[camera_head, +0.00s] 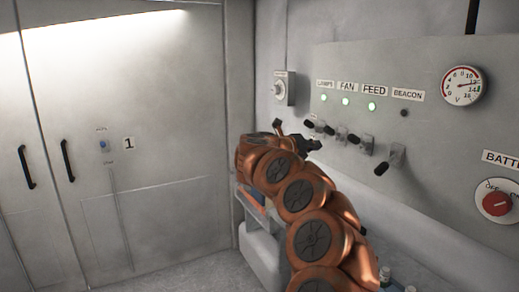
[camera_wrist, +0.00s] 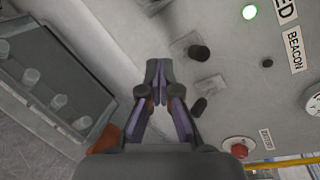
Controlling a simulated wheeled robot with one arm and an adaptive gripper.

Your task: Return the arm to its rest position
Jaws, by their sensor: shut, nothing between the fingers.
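My gripper shows in the wrist view (camera_wrist: 158,72), with its two fingertips together and nothing between them. It points at the grey switch panel (camera_head: 430,125), close to black-tipped toggle levers. In the head view my orange arm is raised and bent in front of the panel. The fingertips are hard to make out there. The BEACON lever (camera_head: 381,168) tilts down, while the levers to its left tilt up.
Green lights glow under LAMPS, FAN and FEED (camera_head: 372,106); the BEACON light (camera_head: 404,113) is dark. A gauge (camera_head: 461,85) and red rotary switch (camera_head: 497,204) are at right. A grey tray (camera_wrist: 95,130) with several capped containers is below left. Cabinet doors (camera_head: 130,130) stand left.

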